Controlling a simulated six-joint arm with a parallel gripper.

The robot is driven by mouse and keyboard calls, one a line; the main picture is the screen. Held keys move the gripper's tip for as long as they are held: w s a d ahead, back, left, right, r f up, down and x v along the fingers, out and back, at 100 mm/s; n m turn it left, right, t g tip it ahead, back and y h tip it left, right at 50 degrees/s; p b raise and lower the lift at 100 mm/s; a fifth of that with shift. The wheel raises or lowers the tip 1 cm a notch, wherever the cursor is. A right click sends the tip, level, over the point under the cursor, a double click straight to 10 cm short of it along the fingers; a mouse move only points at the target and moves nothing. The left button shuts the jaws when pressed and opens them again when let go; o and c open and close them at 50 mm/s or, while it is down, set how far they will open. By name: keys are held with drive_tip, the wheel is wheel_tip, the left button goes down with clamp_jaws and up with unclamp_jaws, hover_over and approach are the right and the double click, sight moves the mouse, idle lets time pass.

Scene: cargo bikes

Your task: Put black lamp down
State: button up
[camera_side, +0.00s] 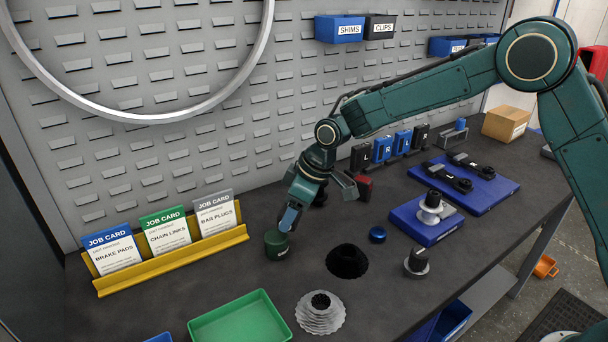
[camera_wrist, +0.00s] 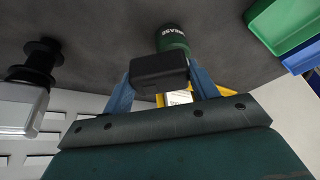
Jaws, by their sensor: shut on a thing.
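The black lamp (camera_wrist: 160,72) shows in the wrist view as a dark, rounded block between the two blue fingers of my gripper (camera_wrist: 158,88). My gripper is shut on it. In the side view my gripper (camera_side: 291,217) points down, low over the bench near the back wall, and the lamp is hidden or cannot be made out there. A green grease tin (camera_side: 277,244) stands just below and beside the fingertips. It also shows in the wrist view (camera_wrist: 171,39), beyond the lamp. I cannot tell whether the lamp touches the bench.
A yellow card rack (camera_side: 170,266) is to the left. A round black opening or ring (camera_side: 347,261), silver sprockets (camera_side: 321,318) and a green tray (camera_side: 240,322) lie towards the front.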

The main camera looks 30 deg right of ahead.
drive_tip(key=s+d+m+t+h, duration=0.3)
drive_tip(key=d+m, duration=0.5)
drive_tip(key=d, duration=1.2)
drive_tip(key=w+d+r, duration=0.3)
drive_tip(key=d+r, duration=0.3)
drive_tip(key=d, duration=0.4)
drive_tip(key=w+d+r+g, duration=0.1)
drive_tip(key=w+d+r, duration=0.3)
drive_tip(key=d, duration=0.6)
drive_tip(key=shift+d+r+m+g, duration=0.15)
drive_tip(key=shift+r+m+g, duration=0.15)
drive_tip(key=shift+r, duration=0.9)
drive_tip(key=shift+w+f, duration=0.1)
wheel_tip(320, 180, down, 16)
drive_tip(key=shift+r, duration=0.2)
drive_tip(key=shift+f, duration=0.15)
drive_tip(key=shift+f, duration=2)
